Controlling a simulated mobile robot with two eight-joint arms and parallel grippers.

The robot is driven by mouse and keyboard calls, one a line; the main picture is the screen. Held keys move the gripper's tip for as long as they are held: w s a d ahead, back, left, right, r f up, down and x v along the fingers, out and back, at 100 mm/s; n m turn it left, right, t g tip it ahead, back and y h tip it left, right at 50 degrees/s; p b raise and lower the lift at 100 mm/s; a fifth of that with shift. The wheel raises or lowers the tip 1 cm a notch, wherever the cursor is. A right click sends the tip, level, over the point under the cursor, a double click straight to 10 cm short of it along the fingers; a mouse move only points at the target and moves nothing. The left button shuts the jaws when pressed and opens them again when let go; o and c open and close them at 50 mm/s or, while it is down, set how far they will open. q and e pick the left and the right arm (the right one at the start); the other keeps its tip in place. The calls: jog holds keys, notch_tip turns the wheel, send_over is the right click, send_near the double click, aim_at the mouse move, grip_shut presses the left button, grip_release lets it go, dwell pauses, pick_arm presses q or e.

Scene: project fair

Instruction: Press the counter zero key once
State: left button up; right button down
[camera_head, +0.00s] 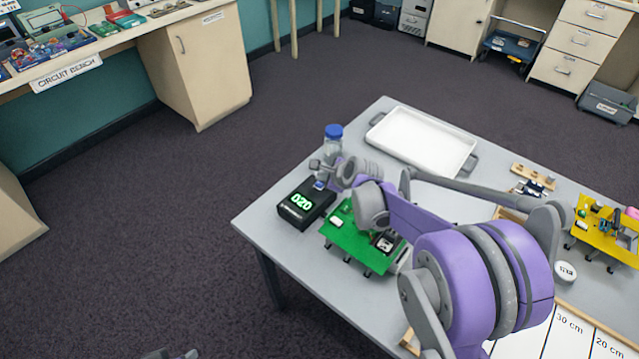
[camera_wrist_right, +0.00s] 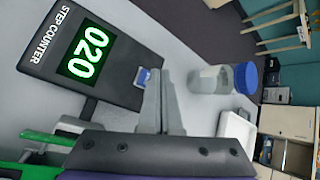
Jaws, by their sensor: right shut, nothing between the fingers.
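The step counter (camera_head: 300,207) is a black box on the grey table, its green display reading 020. In the right wrist view the counter (camera_wrist_right: 62,47) fills the upper left, and its blue key (camera_wrist_right: 143,77) shows at the edge facing my fingers. The key shows small in the head view (camera_head: 319,184). My right gripper (camera_wrist_right: 159,72) is shut and empty, its fingertips right beside the key in the picture. I cannot tell whether they touch it. In the head view my right gripper (camera_head: 321,168) is above the counter's far right corner. A grey piece at the bottom edge may be my left gripper (camera_head: 170,354).
A clear bottle with a blue cap (camera_head: 333,131) stands just behind the gripper. A green board (camera_head: 350,240) on small legs sits right of the counter, partly under my arm. A white tray (camera_head: 420,140) lies farther back. A yellow stand (camera_head: 600,235) is at the right.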

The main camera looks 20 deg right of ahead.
dwell(0.6)
jog(key=shift+f+b, duration=0.4)
jog(key=shift+f, duration=0.05)
jog(key=shift+f+b, duration=0.3)
jog(key=shift+f, duration=0.05)
dwell(0.4)
jog(key=shift+r, duration=0.15)
jog(key=shift+r+p, duration=0.5)
jog(key=shift+r, duration=0.15)
jog(key=shift+r, duration=0.1)
jog(key=shift+r+p, duration=1.65)
jog(key=shift+r, duration=0.75)
